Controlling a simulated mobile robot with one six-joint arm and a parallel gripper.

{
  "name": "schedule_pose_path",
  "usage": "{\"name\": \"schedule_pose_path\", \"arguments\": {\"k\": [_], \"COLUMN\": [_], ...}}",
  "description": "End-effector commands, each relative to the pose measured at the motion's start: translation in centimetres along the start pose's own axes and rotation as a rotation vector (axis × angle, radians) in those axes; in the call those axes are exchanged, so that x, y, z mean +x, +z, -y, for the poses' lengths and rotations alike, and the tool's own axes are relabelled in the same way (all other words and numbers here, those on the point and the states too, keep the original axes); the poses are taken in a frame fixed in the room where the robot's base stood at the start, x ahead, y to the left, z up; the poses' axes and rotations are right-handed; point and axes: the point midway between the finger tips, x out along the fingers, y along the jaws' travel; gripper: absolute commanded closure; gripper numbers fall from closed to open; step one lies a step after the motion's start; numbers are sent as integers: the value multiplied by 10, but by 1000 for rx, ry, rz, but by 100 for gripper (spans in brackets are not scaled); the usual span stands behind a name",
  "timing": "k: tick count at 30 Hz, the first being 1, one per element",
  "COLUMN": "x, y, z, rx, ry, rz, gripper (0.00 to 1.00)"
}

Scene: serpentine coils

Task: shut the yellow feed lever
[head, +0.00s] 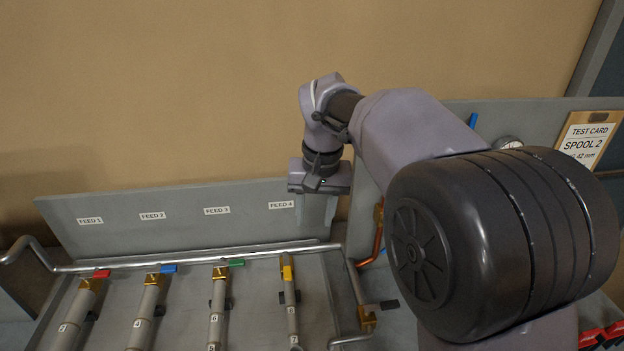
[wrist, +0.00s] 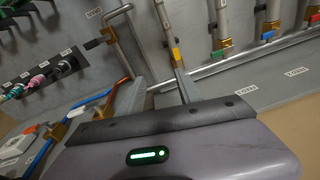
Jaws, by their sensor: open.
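The yellow feed lever (head: 287,272) sits on the pipe under the FEED 4 label (head: 281,205) and lies in line with that pipe. In the wrist view the yellow lever (wrist: 177,55) shows just beyond my fingertips, also along its pipe. My gripper (head: 317,215) is above and to the right of the lever in the head view, near the back panel, pointing down. In the wrist view my gripper (wrist: 162,88) is open, with nothing between its fingers, and apart from the lever.
Red (head: 102,273), blue (head: 168,269) and green (head: 236,263) levers lie crosswise on neighbouring pipes to the left. A grey rail (head: 190,256) runs behind the valves. A copper pipe (head: 377,245) stands to the right.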

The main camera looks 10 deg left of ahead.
Motion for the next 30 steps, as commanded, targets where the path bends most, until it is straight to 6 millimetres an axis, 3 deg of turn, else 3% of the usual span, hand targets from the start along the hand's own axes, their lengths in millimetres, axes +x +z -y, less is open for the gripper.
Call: {"name": "schedule_pose_path", "arguments": {"k": [1,3,7,11,24,30], "x": [11,34,62,84,208,237], "y": [-18,-33,-42,-41,-28,-25], "z": [22,44,64,66,56,53], "rx": [-44,-88,-129,-136,-133,-133], "ry": [19,40,63,67,66,66], "rz": [39,74,107,112,112,110], "gripper": [58,58,58,58,58,58]}}
